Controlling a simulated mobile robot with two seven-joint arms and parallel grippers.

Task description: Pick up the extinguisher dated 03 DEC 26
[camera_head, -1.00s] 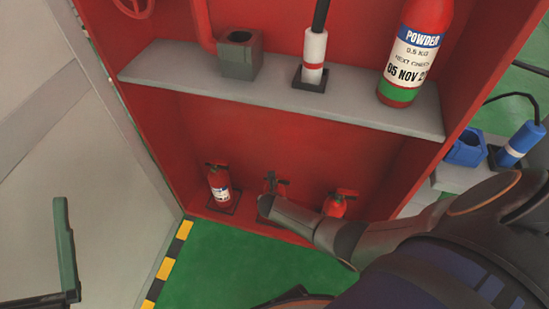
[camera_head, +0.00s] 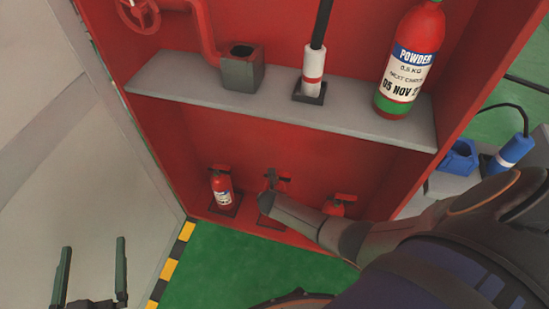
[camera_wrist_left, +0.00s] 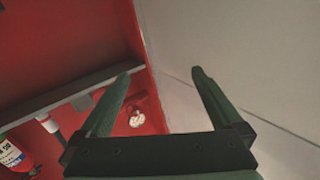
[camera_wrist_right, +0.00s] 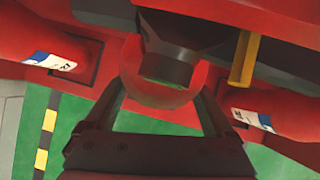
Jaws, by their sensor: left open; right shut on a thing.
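Three small red extinguishers stand in a row on the floor of the red cabinet: a left one (camera_head: 222,190), a middle one (camera_head: 283,184) and a right one (camera_head: 337,207). Their dates are not readable. My right gripper (camera_wrist_right: 165,88) is shut on the middle extinguisher, around its neck; my arm partly hides that extinguisher and the right one in the head view. A large extinguisher (camera_head: 412,55) on the shelf reads POWDER, 05 NOV, with the year cut off. My left gripper (camera_head: 93,246) is open and empty, left of the cabinet, before the grey panel.
The grey shelf (camera_head: 190,95) overhangs the small extinguishers and carries a grey block-like holder (camera_head: 241,72) and a white cylinder with a red band (camera_head: 314,66). A blue holder (camera_head: 460,158) stands at the right. Green floor (camera_head: 215,270) lies in front.

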